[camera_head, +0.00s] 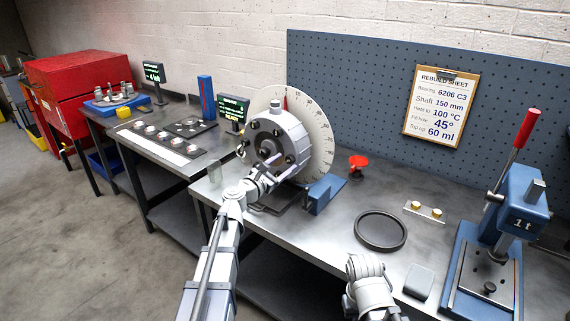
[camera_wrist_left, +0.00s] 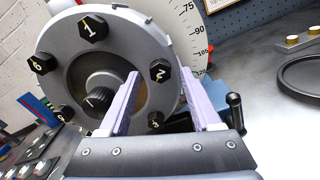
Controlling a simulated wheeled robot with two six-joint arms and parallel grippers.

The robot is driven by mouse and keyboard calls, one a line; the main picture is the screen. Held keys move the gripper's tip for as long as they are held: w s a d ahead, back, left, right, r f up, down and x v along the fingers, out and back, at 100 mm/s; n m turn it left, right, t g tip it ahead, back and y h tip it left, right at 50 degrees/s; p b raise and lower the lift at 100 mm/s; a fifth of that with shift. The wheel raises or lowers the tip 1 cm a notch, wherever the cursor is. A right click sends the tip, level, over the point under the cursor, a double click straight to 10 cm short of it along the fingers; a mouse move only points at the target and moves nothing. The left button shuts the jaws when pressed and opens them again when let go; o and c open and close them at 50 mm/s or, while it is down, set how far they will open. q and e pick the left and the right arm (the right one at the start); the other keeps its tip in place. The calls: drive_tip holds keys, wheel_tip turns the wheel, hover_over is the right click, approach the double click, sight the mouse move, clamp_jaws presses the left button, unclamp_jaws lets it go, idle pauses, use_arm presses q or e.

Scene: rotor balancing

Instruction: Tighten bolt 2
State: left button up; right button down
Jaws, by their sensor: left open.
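The grey rotor (camera_head: 282,136) stands upright in front of a white graduated dial. In the left wrist view the rotor face (camera_wrist_left: 64,44) carries dark hex bolts with white numbers and a dark central knob (camera_wrist_left: 99,98). Bolt 2 (camera_wrist_left: 160,71) is at the right of the face, below and right of bolt 1 (camera_wrist_left: 92,27). My left gripper (camera_head: 275,165) is at the lower right of the rotor face. In the wrist view its open jaws (camera_wrist_left: 153,76) point toward bolt 2, which shows between the fingertips; contact cannot be told.
A blue block (camera_head: 325,192) stands beside the rotor on the metal bench. A dark ring (camera_head: 381,230), a small plate with brass pieces (camera_head: 425,212) and a blue press (camera_head: 497,240) are to the right. My right arm shows low in the head view.

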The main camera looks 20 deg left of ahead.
use_arm(q)
drive_tip(key=shift+w+d, duration=0.25)
drive_tip(key=shift+w, duration=0.3)
clamp_jaws()
